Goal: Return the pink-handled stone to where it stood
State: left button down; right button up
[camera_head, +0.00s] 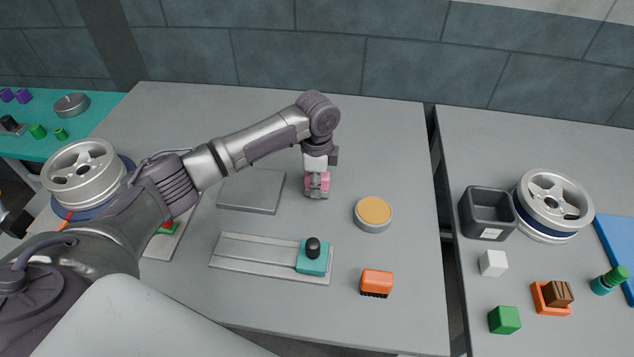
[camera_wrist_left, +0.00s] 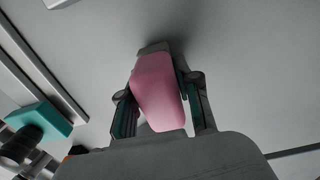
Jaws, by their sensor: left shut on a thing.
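The pink-handled stone (camera_head: 318,181) is at the middle of the grey table, beside the right edge of a flat grey plate. In the left wrist view its pink handle (camera_wrist_left: 158,92) stands between the two fingers, with a grey part at its far end. My left gripper (camera_head: 317,175) points down and is shut on the pink handle. Whether the stone touches the table, I cannot tell. My right gripper is not in view.
The grey plate (camera_head: 252,191) lies left of the stone. A round orange-topped puck (camera_head: 373,212) is at its right. A rail with a teal slider (camera_head: 313,262) and an orange block (camera_head: 376,282) lie nearer. A gap separates the right table, which bears a dark bin (camera_head: 486,214).

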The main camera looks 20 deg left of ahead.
pick_arm(q)
jog(key=shift+f, duration=0.35)
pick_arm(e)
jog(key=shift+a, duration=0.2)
pick_arm(q)
jog(key=shift+f, duration=0.15)
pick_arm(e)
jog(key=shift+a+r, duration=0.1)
pick_arm(q)
jog(key=c, duration=0.8)
grip_release()
notch_tip(320, 180, up, 12)
jog(key=shift+r+b, duration=0.15)
jog(key=shift+b, duration=0.45)
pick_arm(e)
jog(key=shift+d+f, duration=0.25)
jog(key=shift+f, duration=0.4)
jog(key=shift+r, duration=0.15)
